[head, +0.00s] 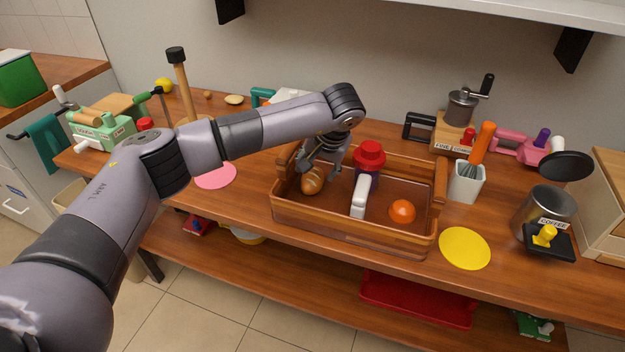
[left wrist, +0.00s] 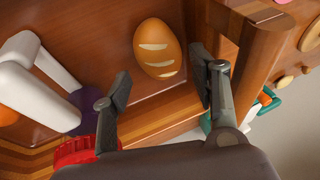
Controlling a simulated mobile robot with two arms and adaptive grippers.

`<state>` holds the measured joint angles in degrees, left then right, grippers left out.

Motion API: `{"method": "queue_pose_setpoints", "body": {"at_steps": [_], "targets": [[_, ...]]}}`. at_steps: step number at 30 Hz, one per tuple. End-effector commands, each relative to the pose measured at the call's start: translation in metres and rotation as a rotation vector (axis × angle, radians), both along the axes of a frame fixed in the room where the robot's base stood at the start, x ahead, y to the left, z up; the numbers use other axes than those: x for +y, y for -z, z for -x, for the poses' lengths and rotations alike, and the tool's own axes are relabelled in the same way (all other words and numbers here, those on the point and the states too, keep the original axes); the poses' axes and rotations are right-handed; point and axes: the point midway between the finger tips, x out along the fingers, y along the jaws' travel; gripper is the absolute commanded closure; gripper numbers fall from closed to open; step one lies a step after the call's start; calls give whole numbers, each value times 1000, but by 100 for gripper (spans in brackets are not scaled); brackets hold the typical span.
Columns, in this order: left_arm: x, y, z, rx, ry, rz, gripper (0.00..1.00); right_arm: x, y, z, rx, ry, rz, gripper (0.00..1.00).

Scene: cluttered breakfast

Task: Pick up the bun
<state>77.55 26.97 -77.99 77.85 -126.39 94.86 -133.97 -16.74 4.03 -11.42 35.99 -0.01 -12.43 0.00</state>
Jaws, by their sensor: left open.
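The bun (head: 312,181) is brown and oval with pale slashes. It lies in the left part of a wooden crate (head: 345,240) on the table. My left gripper (head: 322,166) is inside the crate, just above and behind the bun. In the left wrist view the bun (left wrist: 158,48) lies beyond the open fingertips of my left gripper (left wrist: 160,85), roughly in line with the gap. No contact between fingers and bun can be made out. My right gripper does not show.
In the crate, a red-capped dark bottle (head: 368,165), a white item (head: 359,197) and an orange (head: 402,211) are right of the bun. The crate wall (left wrist: 225,50) is close to one finger. A whisk cup (head: 467,183) stands right of the crate.

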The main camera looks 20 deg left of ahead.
Motion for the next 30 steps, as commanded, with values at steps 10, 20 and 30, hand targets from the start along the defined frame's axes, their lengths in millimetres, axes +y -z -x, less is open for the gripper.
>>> {"method": "queue_pose_setpoints", "body": {"at_steps": [10, 20, 30], "targets": [[10, 44, -10, 3, -2, 0, 46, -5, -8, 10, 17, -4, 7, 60], [11, 48, -12, 2, 0, 0, 48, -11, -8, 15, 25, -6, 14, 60], [11, 48, -12, 2, 0, 0, 70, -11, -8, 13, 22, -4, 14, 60]]}}
